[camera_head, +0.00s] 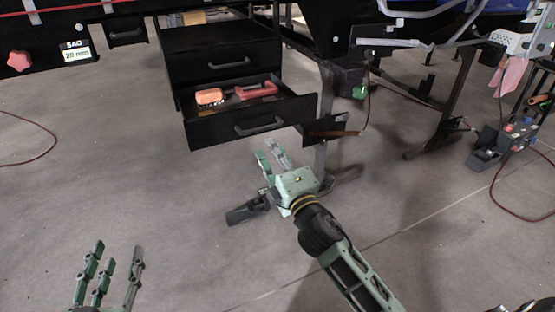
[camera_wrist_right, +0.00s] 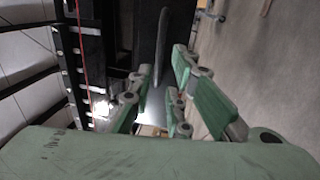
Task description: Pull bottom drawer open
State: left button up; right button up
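The black bottom drawer (camera_head: 225,129) of the cabinet is pulled out, its inside showing in the head view. Its grey bar handle (camera_head: 258,127) is on the front panel. An orange brush (camera_head: 209,97) and a red-handled tool (camera_head: 256,91) lie in it. My right gripper (camera_head: 257,183) is in front of and below the drawer front, apart from the handle, with its fingers spread and nothing between them. In the right wrist view, a grey bar (camera_wrist_right: 161,47) that looks like a handle stands beyond the open fingers. My left gripper (camera_head: 112,270) is open and empty at lower left.
A closed upper drawer (camera_head: 222,62) sits above the open one. A dark table leg (camera_head: 325,110) stands close to the right of the drawer. A box with coloured buttons (camera_head: 510,135) and cables are at far right.

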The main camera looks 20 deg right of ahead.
jog(key=shift+s+f, duration=0.15)
jog(key=shift+s, duration=0.7)
jog(key=shift+s+f, duration=0.15)
jog(key=shift+s, duration=0.7)
